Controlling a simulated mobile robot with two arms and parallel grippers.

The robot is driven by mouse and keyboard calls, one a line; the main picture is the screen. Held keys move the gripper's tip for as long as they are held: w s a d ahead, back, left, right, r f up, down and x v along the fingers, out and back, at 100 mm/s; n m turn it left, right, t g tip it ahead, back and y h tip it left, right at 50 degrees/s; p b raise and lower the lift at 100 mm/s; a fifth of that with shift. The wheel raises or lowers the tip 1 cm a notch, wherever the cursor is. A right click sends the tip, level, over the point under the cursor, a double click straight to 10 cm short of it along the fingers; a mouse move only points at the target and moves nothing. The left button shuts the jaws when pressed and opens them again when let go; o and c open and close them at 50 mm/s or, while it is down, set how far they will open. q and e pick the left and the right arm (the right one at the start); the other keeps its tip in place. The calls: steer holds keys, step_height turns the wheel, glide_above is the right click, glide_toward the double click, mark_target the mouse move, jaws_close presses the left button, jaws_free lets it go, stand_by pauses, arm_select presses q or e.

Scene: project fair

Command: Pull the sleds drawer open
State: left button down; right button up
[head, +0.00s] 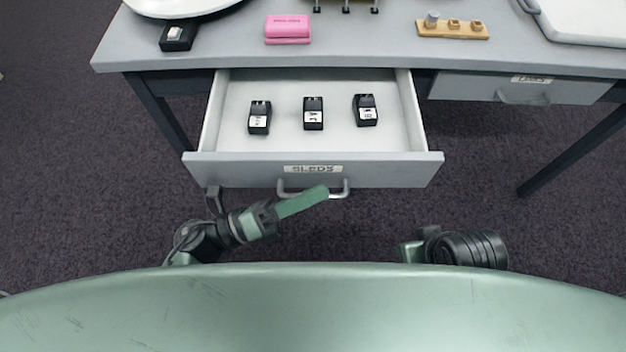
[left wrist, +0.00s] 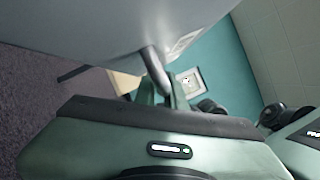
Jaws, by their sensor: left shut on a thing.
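The sleds drawer (head: 220,171) is pulled out from under the table, with a "SLEDS" label on its grey front. Its handle (head: 288,194) is a metal bar below the label and also shows in the left wrist view (left wrist: 154,66). My left gripper (head: 325,192) is at the handle, right of its middle. In the left wrist view its fingers (left wrist: 162,92) are shut on the handle bar. Several small black blocks are not inside, only three: a left block (head: 259,118), a middle one (head: 313,114) and a right one (head: 365,110).
The table (head: 220,45) carries a pink block (head: 287,29), a black block (head: 178,36), a wooden holder (head: 440,31) and a white tray (head: 580,20). A "LINKS" drawer (head: 460,88) is shut at right. Part of my right arm shows at the bottom. Carpet is clear beside the drawer.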

arm_select(q)
steer(key=shift+s, duration=0.4)
steer(key=c, duration=1.8)
jaws_free()
steer(key=shift+o, duration=0.2)
steer(key=shift+a, duration=0.1)
steer(key=v, duration=0.7)
steer(key=shift+a, duration=0.35)
steer(key=shift+s+f, duration=0.1)
